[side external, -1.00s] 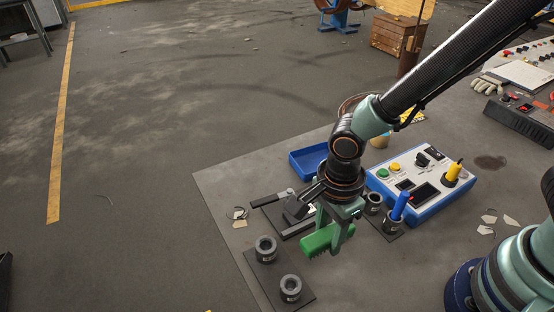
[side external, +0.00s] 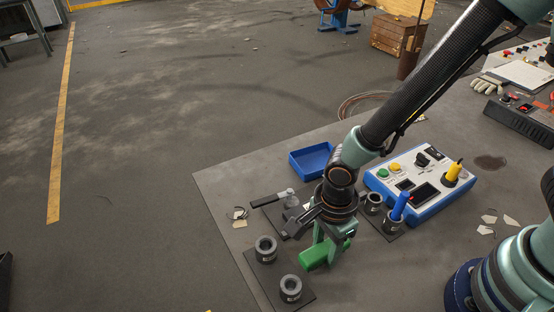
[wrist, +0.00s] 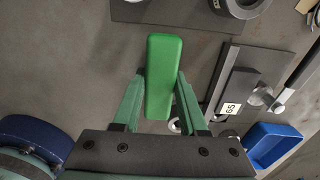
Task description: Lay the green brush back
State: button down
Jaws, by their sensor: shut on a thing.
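The green brush (side external: 312,257) is a solid green block in my gripper (side external: 327,243), just right of the two dark cup holders in the side view. In the wrist view, the green brush (wrist: 164,78) lies lengthwise between the two fingers of my gripper (wrist: 160,90), which are shut on it. Only its smooth green back shows there; its underside is hidden. I cannot tell whether it touches the table.
A dark plate (side external: 258,283) with two cups stands left of the brush. A clamp-like black tool (side external: 268,201), a blue tray (side external: 312,160), a blue-and-white control box (side external: 420,182) and a holder with a blue peg (side external: 400,204) surround my arm. Bare table lies in front.

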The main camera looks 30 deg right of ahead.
aim_at(326, 247)
jog(key=shift+f, duration=0.3)
jog(key=shift+c, duration=2.2)
grip_release()
notch_tip(326, 247, up, 13)
jog(key=w+d+r+n+t, duration=0.1)
jog(key=d+r+n+t, duration=0.1)
jog(key=d+r+n, duration=0.4)
jog(key=w+d+r+n+t, duration=0.2)
jog(key=d+r+n, duration=0.4)
jog(key=d+n, duration=0.6)
jog(key=shift+d+t, duration=0.8)
jog(key=shift+d, duration=0.1)
